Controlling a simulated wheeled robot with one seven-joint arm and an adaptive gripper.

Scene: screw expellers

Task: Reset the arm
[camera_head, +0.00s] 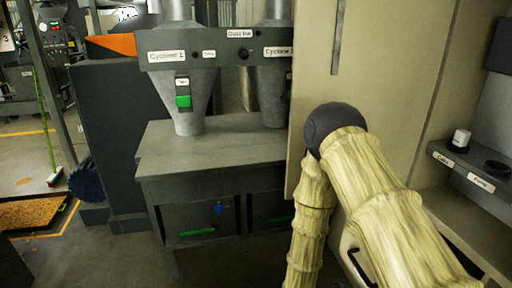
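My arm, in pale yellow ribbed covers with a dark round joint at its bend, rises from the lower right of the head view and folds back down. Its far end runs out of the bottom of the picture. My gripper is not in view, so whether it holds anything cannot be seen.
A grey bench with drawers (210,150) stands left of my arm under two metal cyclones (186,95). A beige cabinet (385,60) is close behind the arm. A shelf (470,170) with a small white-topped item (460,140) is at right. Open floor (90,255) lies lower left.

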